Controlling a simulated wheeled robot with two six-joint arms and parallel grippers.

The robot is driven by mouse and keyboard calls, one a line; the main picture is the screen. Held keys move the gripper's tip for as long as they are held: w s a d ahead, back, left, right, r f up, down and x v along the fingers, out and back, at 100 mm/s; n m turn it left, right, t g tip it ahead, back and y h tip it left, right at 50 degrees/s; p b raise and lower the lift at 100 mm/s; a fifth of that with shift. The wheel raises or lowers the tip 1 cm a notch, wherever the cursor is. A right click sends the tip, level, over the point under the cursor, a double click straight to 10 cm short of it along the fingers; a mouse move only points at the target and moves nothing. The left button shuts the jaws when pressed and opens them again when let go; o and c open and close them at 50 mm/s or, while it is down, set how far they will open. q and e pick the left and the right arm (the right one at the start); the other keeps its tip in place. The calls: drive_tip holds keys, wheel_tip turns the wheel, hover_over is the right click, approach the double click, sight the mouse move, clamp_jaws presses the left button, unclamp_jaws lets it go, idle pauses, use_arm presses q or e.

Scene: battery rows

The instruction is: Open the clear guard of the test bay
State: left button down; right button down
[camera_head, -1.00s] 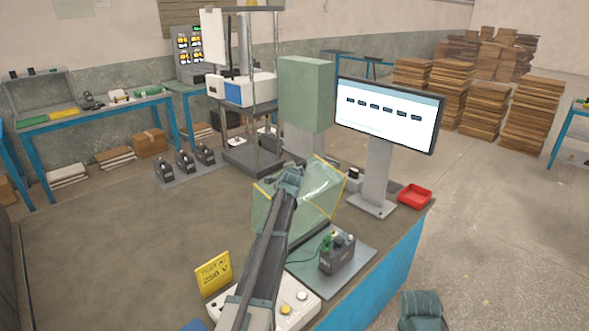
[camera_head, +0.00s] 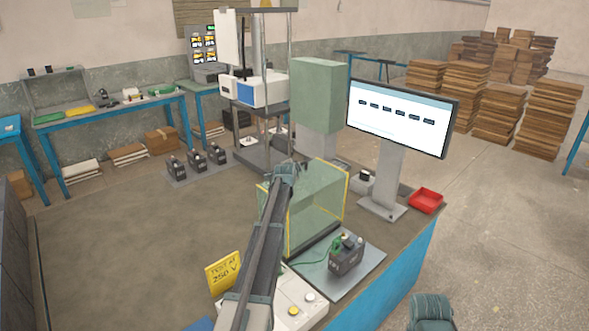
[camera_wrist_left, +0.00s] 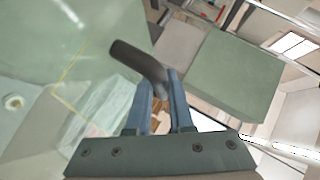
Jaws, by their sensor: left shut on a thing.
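The clear guard (camera_head: 318,208) of the test bay is a greenish see-through box with yellow edges. It stands upright behind the grey base plate (camera_head: 362,268), clear of the black battery (camera_head: 346,256) with a green clip on that plate. My left gripper (camera_head: 284,178) is at the guard's upper left side. In the left wrist view its fingers (camera_wrist_left: 160,92) are shut on a dark curved handle (camera_wrist_left: 138,60), and the guard's clear panel (camera_wrist_left: 70,35) is beside it. The arm hides the guard's left part.
A white button box (camera_head: 300,300) and a yellow 250 V sign (camera_head: 223,272) stand in front. The monitor (camera_head: 400,118), a green cabinet (camera_head: 318,95) and a red tray (camera_head: 426,200) are close behind and right.

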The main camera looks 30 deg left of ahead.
use_arm(q)
drive_tip(key=c, duration=0.8)
unclamp_jaws()
drive_tip(key=shift+s, duration=0.1)
drive_tip(key=shift+s+d+r, duration=0.2)
drive_tip(key=shift+s, duration=0.25)
drive_tip(key=p+v, duration=0.5)
drive_tip(key=v, duration=0.7)
drive_tip(key=shift+s+r+p, duration=0.2)
drive_tip(key=shift+s+p, duration=0.1)
drive_tip(key=shift+s, duration=0.05)
